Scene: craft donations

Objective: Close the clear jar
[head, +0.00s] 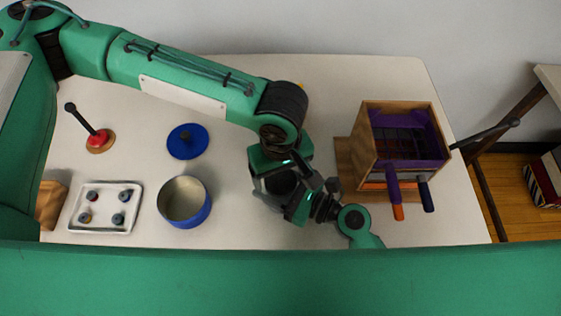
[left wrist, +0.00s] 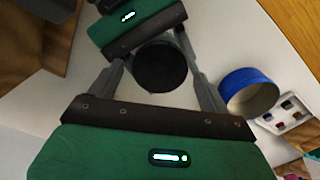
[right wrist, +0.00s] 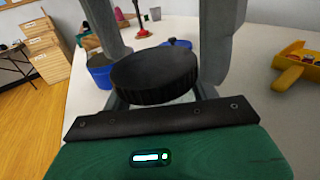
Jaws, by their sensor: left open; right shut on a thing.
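The clear jar (right wrist: 172,99) shows only as a thin strip of glass beneath its black ribbed lid (right wrist: 155,73) in the right wrist view. The lid sits at the jar's mouth; I cannot tell whether it is screwed tight. The lid also shows from above in the left wrist view (left wrist: 158,68). My right gripper (head: 308,203) is shut on the jar, low beside the table. My left gripper (head: 284,182) is open, with its fingers on either side of the lid. In the head view the grippers mostly hide the jar.
A blue pot (head: 193,212), a blue lid (head: 187,142) and a white tray (head: 76,220) of small round items lie to the left. A wooden box (head: 368,140) with purple inside stands to the right. Free table lies behind my grippers.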

